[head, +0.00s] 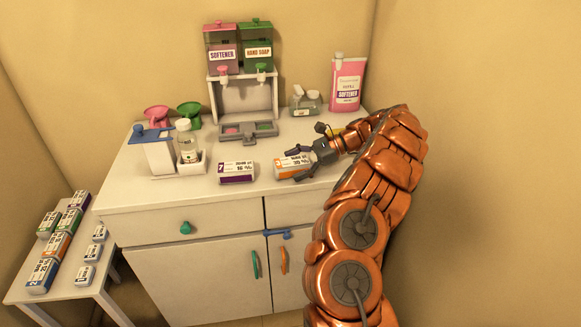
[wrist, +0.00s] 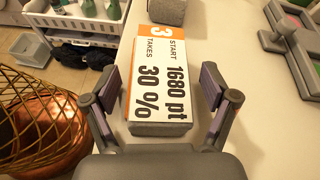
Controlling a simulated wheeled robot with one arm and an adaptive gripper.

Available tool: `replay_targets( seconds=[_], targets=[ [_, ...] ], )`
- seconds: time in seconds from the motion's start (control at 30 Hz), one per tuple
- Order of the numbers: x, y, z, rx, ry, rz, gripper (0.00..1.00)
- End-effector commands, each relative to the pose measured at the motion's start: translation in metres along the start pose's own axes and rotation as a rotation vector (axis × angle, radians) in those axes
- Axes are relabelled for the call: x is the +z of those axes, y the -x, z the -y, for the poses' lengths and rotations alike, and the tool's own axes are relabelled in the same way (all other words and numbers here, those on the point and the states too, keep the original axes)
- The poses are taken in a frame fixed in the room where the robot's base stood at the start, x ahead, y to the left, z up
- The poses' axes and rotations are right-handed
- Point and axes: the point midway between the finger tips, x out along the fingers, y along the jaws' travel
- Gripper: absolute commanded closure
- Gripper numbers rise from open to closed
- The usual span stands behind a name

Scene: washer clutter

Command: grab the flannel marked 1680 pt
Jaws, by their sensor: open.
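The flannel marked 1680 pt (wrist: 155,75) is a grey folded block with a white label, an orange band and a large 3. Its label reads "START 1680 pt, TAKES 30 %". In the head view the orange-banded flannel (head: 291,166) lies on the white cabinet top near its front edge. My gripper (wrist: 160,88) is open, with one finger on each side of the flannel's near part and a visible gap on both sides. In the head view my gripper (head: 303,161) is at the flannel's right end. I cannot tell its exact height above the top.
A purple-banded flannel (head: 237,173) lies to the left on the cabinet top (head: 210,205). A side table (head: 70,288) holds several more labelled blocks.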

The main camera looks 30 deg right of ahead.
Motion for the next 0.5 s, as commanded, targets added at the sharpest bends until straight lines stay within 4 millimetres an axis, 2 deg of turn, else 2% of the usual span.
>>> replay_targets(
  seconds=[0.3,0.5],
  targets=[
    [-0.0008,-0.0026,-0.0002,0.000,-0.001,-0.001,0.16],
    [-0.0009,-0.0026,-0.0002,0.000,-0.001,-0.001,0.36]
  ],
)
